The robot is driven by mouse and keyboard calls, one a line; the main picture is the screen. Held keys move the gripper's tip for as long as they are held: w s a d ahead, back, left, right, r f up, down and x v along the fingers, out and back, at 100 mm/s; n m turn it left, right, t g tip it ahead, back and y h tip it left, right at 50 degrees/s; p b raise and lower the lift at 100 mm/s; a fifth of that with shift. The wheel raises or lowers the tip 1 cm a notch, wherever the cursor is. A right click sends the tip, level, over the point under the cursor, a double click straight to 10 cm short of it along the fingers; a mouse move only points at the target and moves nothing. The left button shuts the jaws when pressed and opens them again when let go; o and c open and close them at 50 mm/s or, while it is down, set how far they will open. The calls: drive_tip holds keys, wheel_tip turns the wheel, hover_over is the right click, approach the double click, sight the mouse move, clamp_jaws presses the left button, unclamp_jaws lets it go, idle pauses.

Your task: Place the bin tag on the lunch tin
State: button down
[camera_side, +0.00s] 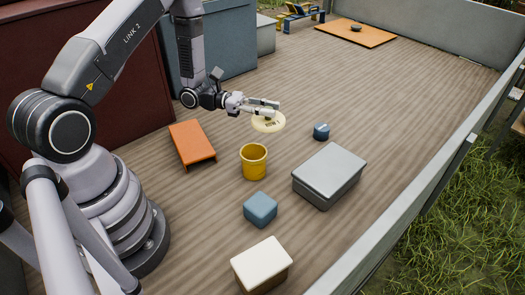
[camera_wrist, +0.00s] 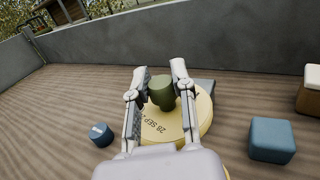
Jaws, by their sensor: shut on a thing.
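The bin tag is a pale yellow disc (camera_side: 268,123) with dark lettering. It also shows in the wrist view (camera_wrist: 203,112), where part of a date reads on its face and a dark green knob (camera_wrist: 160,93) stands on top. My gripper (camera_side: 274,107) is shut on the tag, its two fingers (camera_wrist: 160,80) on either side of the knob. The tag is held above the deck. The lunch tin looks to be the grey lidded box (camera_side: 330,168), right of and lower than the tag in the side view. In the wrist view the tag mostly hides it.
A yellow cup (camera_side: 254,163) stands near the tag. A blue block (camera_side: 260,207), a small blue round item (camera_side: 321,131) and a white-topped box (camera_side: 261,263) stand around the tin. An orange stand (camera_side: 192,143) is at left. A grey wall (camera_side: 430,190) bounds the deck.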

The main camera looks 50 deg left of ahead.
drive_tip(key=s+d+r+m+g, duration=0.1)
drive_tip(key=s+d+r+g, duration=0.2)
drive_tip(key=d, duration=0.6)
drive_tip(key=t, duration=0.1)
hover_over(331, 166)
drive_tip(key=s, duration=0.1)
drive_tip(key=shift+h, duration=0.3)
wheel_tip(331, 166, down, 9)
drive_tip(key=shift+a+r, duration=0.15)
drive_tip(key=shift+r, duration=0.05)
drive_tip(key=shift+w+f, duration=0.35)
drive_tip(key=shift+f, duration=0.15)
drive_tip(key=shift+w+f, duration=0.1)
drive_tip(key=shift+f, duration=1.55)
drive_tip(key=c, duration=0.9)
unclamp_jaws()
drive_tip(key=shift+f, duration=0.1)
drive_tip(key=shift+c, duration=0.2)
